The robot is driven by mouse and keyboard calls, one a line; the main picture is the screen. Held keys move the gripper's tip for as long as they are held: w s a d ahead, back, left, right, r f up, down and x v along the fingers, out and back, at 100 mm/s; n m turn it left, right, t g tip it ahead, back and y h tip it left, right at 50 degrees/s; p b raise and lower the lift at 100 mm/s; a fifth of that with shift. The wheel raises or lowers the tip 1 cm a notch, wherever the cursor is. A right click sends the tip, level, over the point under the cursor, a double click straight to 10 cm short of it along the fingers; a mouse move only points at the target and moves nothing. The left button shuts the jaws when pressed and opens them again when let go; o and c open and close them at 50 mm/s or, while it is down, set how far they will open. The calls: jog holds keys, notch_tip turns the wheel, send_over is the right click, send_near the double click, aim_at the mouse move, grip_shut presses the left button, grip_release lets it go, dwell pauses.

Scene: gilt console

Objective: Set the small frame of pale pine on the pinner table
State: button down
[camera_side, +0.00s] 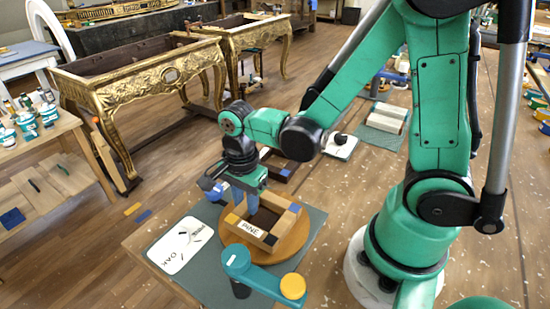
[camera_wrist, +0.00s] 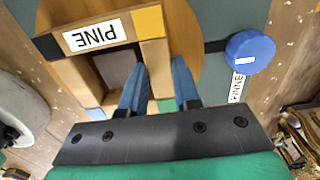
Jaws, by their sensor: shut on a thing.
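The small pale pine frame (camera_side: 283,226) carries a white PINE label and has coloured corner blocks. It lies level over the round wooden disc of the pinner table (camera_side: 297,246); whether it touches the disc is unclear. My gripper (camera_side: 250,205) points down and is shut on one side bar. In the wrist view my gripper (camera_wrist: 158,64) has its blue fingers on either side of the frame's bar (camera_wrist: 155,54), and the disc (camera_wrist: 188,30) shows behind it. The fingertips are partly hidden in the side view.
A white OAK card (camera_side: 178,250) lies left of the disc. A dark frame (camera_side: 281,168) and pale bars (camera_side: 388,117) lie beyond. Gilt consoles (camera_side: 150,80) stand at the back.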

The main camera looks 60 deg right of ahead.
jog(key=c, duration=0.5)
grip_release()
jog(key=shift+c, duration=0.2)
jog(key=shift+r, duration=2.8)
jog(key=shift+d+r+n+t, duration=0.15)
jog(key=shift+r+n+t, duration=0.2)
jog(key=shift+n, duration=0.45)
jog(key=r+n+t, duration=0.1)
jog(key=n+t, duration=0.1)
jog(key=n, duration=0.3)
jog(key=d+r+n+t, duration=0.1)
jog(key=r+n+t, duration=0.1)
jog(key=n, duration=0.4)
jog(key=d+r+n+t, duration=0.1)
jog(key=n+t, duration=0.1)
jog(key=n, duration=0.3)
jog(key=shift+s+d+r+t, duration=0.1)
jog(key=shift+d+r+t, duration=0.15)
jog(key=shift+r, duration=0.15)
